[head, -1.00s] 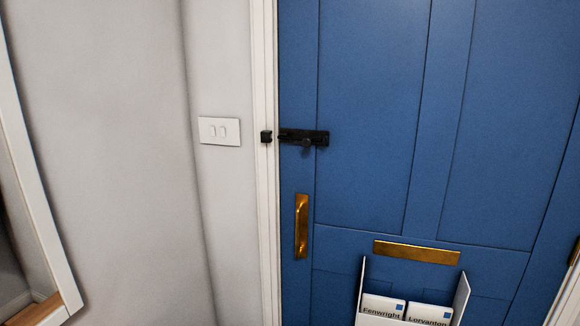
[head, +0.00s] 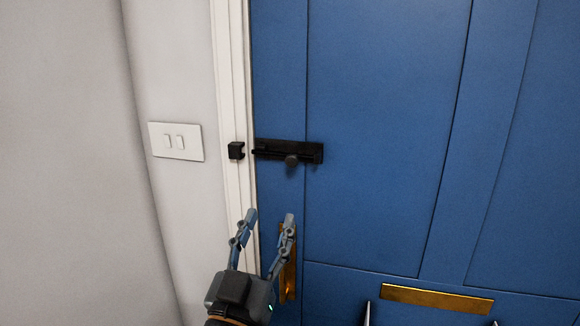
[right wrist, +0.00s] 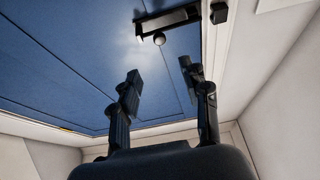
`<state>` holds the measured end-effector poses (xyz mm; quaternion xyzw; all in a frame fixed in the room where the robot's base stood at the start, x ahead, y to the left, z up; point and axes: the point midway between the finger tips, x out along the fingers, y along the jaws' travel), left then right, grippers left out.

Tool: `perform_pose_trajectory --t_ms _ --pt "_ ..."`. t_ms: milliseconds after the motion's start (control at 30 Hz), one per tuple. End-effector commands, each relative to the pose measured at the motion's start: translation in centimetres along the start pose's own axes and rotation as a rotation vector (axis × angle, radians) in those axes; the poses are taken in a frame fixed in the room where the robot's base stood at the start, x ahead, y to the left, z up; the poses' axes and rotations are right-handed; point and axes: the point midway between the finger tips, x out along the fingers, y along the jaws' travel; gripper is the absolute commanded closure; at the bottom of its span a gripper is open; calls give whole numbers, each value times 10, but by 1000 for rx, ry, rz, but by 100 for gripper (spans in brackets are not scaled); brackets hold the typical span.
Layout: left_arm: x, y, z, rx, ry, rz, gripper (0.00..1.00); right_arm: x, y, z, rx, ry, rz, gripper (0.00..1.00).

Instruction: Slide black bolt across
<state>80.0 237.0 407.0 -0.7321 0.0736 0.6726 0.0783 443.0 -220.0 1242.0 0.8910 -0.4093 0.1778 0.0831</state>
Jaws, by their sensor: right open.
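The black bolt (head: 305,152) is mounted flat on the blue door (head: 385,100) near its left edge. Its round knob (head: 291,161) hangs below the bar. The black keeper (head: 236,150) is on the white frame to the left, and a small gap shows between it and the bolt's end. My right gripper (head: 270,216) is open and empty below the bolt, fingers pointing up. In the right wrist view the bolt (right wrist: 170,20) and knob (right wrist: 159,39) are ahead of the open fingers (right wrist: 160,69), not touching them.
A brass pull handle (head: 289,275) is partly hidden behind my right gripper. A brass letter plate (head: 437,298) is low on the door. A white light switch (head: 176,141) is on the wall to the left. The door face around the bolt is clear.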

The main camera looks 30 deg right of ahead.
Motion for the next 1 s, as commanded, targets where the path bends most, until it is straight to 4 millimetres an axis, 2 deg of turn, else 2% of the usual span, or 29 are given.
perform_pose_trajectory --t_ms 167,400,600,800,1000 --pt "-14 -1 -2 -1 3 -1 44 24 3 -6 3 6 9 54" --pt "-39 -2 -11 -1 14 -2 44 76 3 -7 -2 6 8 54" --pt "-55 -2 -12 -1 14 -2 44 113 3 -6 -1 5 8 54" --pt "-62 -2 -12 0 14 -1 44 132 2 -3 0 2 5 54" --pt "-63 -1 -12 0 11 0 44 136 2 -1 3 1 5 54"
